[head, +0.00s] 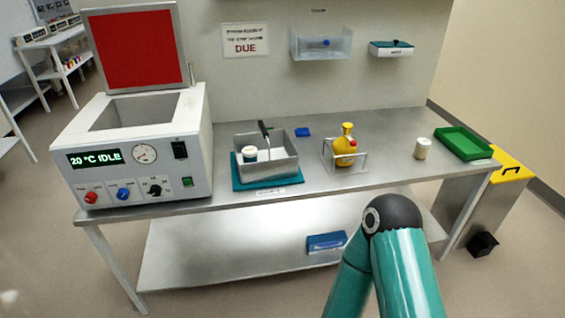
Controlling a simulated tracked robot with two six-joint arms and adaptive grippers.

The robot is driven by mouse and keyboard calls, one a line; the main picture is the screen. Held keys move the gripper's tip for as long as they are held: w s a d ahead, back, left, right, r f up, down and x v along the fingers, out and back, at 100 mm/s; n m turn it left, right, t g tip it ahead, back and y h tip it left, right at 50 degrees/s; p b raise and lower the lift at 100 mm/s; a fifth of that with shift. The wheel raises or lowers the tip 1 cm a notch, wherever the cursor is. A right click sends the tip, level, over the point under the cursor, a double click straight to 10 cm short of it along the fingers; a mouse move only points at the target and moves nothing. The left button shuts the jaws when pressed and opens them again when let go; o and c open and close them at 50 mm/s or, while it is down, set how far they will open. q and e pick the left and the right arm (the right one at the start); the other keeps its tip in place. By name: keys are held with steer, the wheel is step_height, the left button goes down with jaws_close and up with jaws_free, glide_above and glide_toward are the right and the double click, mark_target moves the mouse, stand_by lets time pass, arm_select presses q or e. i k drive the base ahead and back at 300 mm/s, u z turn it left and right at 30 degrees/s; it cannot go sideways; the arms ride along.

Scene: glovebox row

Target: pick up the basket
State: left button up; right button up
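The basket appears to be the grey metal open-topped container (278,170) on a teal mat (240,184) on the bench. A thin upright handle with a black grip (265,131) rises from it. A white jar with a dark band (250,154) is inside at the left. The basket sits level and nothing of mine touches it. A teal arm of mine shows at the lower right, in front of the bench. Neither gripper is in view.
A white bath unit (190,190) with its red-lined lid (138,50) raised stands left of the basket. To the right are a yellow bottle (344,147) in a clear stand, a white jar (422,149) and a green tray (463,154). The bench front edge is clear.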

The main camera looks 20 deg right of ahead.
mark_target(278, 157)
steer(key=u, duration=0.15)
steer(key=i, duration=0.9)
